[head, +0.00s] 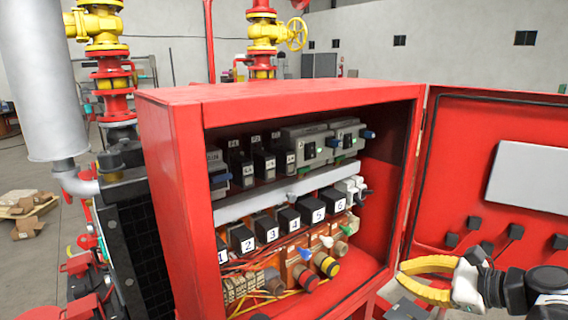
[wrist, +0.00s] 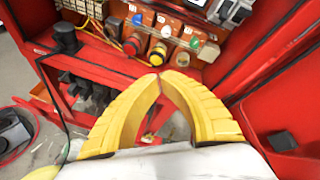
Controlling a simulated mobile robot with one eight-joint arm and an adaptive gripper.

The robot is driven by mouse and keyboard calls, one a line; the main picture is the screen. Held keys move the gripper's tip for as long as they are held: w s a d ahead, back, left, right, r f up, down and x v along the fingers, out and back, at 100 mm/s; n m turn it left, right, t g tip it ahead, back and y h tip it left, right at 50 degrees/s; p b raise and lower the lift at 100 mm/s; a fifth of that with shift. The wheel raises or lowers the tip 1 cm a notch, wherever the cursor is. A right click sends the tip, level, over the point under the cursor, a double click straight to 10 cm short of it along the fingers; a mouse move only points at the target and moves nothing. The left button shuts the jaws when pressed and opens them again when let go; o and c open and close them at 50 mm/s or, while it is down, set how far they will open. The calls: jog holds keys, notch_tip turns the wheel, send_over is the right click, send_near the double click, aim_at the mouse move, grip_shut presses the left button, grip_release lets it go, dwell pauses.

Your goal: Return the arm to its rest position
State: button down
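My gripper (head: 402,271) is at the lower right of the head view, in front of the open cabinet's lower right corner and near the open door. Its yellow fingers curve towards each other. In the wrist view the fingertips (wrist: 159,76) meet, with nothing seen between them. They point towards the cabinet's lower front edge and look apart from it. Part of my arm is cut off by the right edge of the head view.
Yellow valves (head: 268,30) and red pipes stand behind.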

jog(key=s+a+f+n+g+h+b, duration=0.1)
jog(key=s+a+f+n+h+b, duration=0.2)
jog(key=s+f+n, duration=0.4)
jog(key=s+a+f+n+g+h+b, duration=0.1)
jog(key=s+a+f+n+h+b, duration=0.3)
jog(key=n, duration=1)
jog(key=s+f+h+b, duration=0.1)
jog(key=s+f+b, duration=0.1)
jog(key=s+f, duration=0.1)
jog(key=shift+s+a+n+g+h, duration=0.15)
jog(key=shift+s+n+g+h, duration=0.15)
jog(key=shift+n+g, duration=0.1)
jog(key=shift+w+r, duration=0.1)
